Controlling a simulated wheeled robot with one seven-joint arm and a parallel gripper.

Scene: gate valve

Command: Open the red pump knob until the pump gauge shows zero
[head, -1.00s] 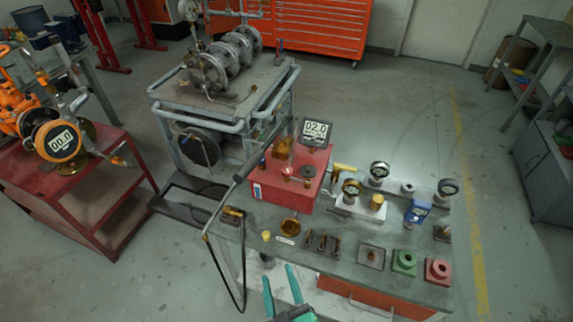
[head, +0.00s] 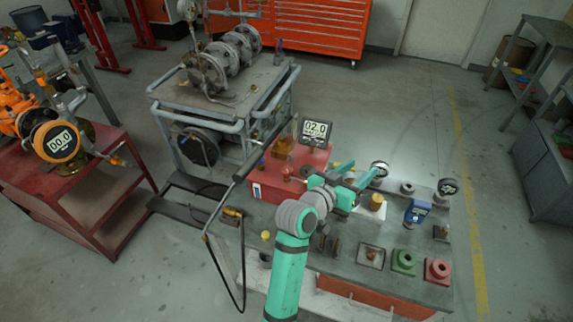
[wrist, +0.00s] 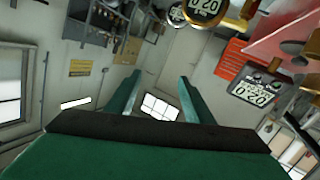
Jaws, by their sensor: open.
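The red pump (head: 262,188) is a red box on the grey bench, and its side shows at the upper right of the wrist view (wrist: 285,32). The pump gauge (head: 315,131) reads 02.0; it appears upside down in the wrist view (wrist: 260,91). A small reddish knob (head: 288,170) sits on top of the pump; I cannot tell for sure that it is the red pump knob. My gripper (head: 358,173) is open and empty, above the bench to the right of the pump. Its two fingers show in the wrist view (wrist: 160,76). My arm hides part of the pump's front right.
A long black pump handle (head: 262,150) slants up past the pump. Round gauges (head: 380,170), a blue meter (head: 418,211), a green block (head: 403,260) and a red block (head: 437,270) stand on the bench. A red table (head: 75,190) stands left.

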